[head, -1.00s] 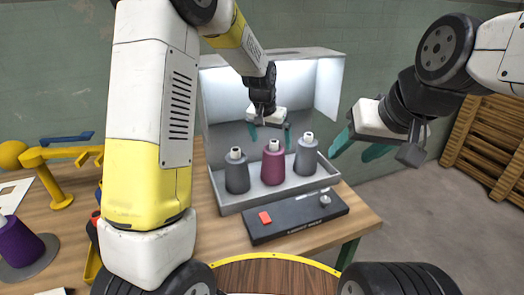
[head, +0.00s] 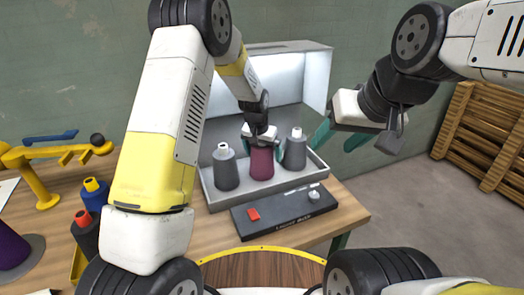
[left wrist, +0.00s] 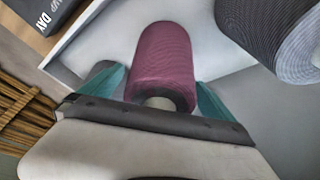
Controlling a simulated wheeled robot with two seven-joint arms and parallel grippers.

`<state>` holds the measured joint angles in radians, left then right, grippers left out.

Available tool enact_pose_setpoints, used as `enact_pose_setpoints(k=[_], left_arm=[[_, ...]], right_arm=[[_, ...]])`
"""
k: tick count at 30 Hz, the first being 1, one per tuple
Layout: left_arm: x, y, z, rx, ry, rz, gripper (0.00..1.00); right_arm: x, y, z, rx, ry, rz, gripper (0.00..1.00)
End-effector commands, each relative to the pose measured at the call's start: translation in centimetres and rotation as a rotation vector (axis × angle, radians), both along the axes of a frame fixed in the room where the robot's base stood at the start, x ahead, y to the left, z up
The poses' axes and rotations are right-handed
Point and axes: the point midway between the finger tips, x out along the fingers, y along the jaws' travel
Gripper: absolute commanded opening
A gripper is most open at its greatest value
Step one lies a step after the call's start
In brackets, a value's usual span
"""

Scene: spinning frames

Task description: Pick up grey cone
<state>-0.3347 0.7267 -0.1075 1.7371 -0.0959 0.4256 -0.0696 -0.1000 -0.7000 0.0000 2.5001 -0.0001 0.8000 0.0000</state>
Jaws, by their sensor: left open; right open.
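Two grey cones stand upright in a light grey tray (head: 262,199), one at the left (head: 225,170) and one at the right (head: 294,152). A maroon cone (head: 262,166) stands between them. My left gripper (head: 261,148) is low over the maroon cone. In the left wrist view its teal fingers (left wrist: 165,97) are apart, one on each side of the maroon cone (left wrist: 162,60); whether they touch it I cannot tell. A grey cone (left wrist: 297,40) shows at the upper right there. My right gripper (head: 338,138) is open and empty, right of the tray.
A lit grey cabinet (head: 285,80) backs the tray. A black control box (head: 284,212) with a red button lies in front. On the left are a yellow stand (head: 45,185), small coloured spools (head: 93,192) and a purple cone (head: 10,248). A wooden pallet (head: 485,140) stands far right.

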Motion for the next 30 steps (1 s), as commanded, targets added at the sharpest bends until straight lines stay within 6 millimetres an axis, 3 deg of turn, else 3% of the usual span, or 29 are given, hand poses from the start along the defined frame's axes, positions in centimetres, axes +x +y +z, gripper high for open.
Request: enact_pose_setpoints(k=[4, 18, 30], left_arm=[[0.00, 0.00, 0.05, 0.000, -0.001, 0.000, 0.98], [-0.03, 0.00, 0.08, 0.000, 0.000, 0.001, 0.06], [-0.37, -0.23, 0.70, -0.002, -0.004, 0.000, 0.05]], right_arm=[[0.00, 0.00, 0.00, 0.000, 0.000, 0.000, 0.54], [0.00, 0.00, 0.00, 0.000, 0.000, 0.000, 0.54], [0.00, 0.00, 0.00, 0.000, 0.000, 0.000, 0.54]])
